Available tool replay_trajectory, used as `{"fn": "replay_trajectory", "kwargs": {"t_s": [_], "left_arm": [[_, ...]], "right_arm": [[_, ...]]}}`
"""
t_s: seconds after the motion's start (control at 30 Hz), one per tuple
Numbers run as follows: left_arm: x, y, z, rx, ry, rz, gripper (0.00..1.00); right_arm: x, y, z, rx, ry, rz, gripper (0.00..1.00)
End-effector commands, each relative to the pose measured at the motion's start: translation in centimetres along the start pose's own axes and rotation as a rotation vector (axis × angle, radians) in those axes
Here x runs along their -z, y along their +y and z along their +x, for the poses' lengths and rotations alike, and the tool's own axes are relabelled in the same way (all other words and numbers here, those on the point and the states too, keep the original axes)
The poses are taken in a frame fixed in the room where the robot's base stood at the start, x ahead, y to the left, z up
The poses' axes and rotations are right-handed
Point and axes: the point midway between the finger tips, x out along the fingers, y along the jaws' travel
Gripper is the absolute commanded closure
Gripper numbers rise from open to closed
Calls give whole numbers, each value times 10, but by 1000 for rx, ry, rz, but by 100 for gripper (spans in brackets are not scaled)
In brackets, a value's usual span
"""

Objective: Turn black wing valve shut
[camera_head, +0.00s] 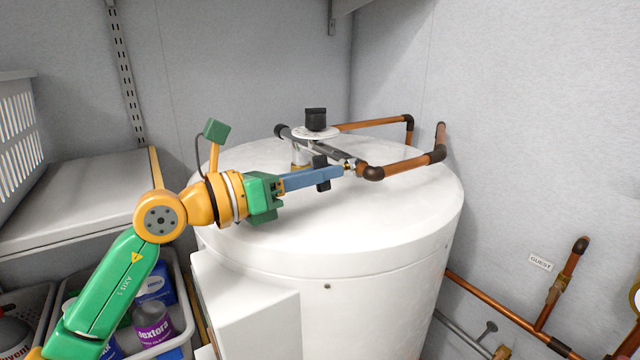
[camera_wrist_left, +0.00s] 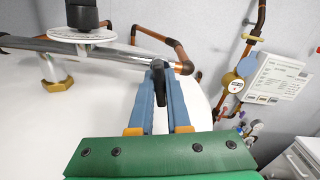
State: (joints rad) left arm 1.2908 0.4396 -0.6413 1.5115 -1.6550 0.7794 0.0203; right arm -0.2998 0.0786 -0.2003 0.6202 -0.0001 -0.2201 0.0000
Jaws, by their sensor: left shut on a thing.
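The black wing valve (camera_head: 319,161) sits at the pipework on top of the white tank. Its dark ends show above and below my blue fingers in the head view. My left gripper (camera_head: 333,174) reaches in from the left, low over the tank top, and is shut on the wing. In the left wrist view the black wing (camera_wrist_left: 150,36) runs between the two blue fingers (camera_wrist_left: 160,82), its far end sticking out past the tips. The fingers hide part of the wing and the valve body. My right gripper is not in view.
A black knob on a white disc (camera_head: 316,131) stands just behind the gripper, beside a metal pipe. Copper pipes (camera_head: 405,165) with dark elbows run behind and right. The white tank (camera_head: 400,222) lies under the arm. A bin of bottles (camera_head: 180,285) stands lower left.

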Motion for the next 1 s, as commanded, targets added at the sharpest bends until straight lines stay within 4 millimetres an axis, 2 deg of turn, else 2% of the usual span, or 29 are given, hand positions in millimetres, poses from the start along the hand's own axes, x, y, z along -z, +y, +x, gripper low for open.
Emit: {"fn": "replay_trajectory", "kwargs": {"t_s": [0.4,1.0], "left_arm": [[1,0,0,0,0,221,100],[0,0,0,0,1,274,100]], "right_arm": [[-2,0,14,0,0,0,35],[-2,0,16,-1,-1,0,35]]}}
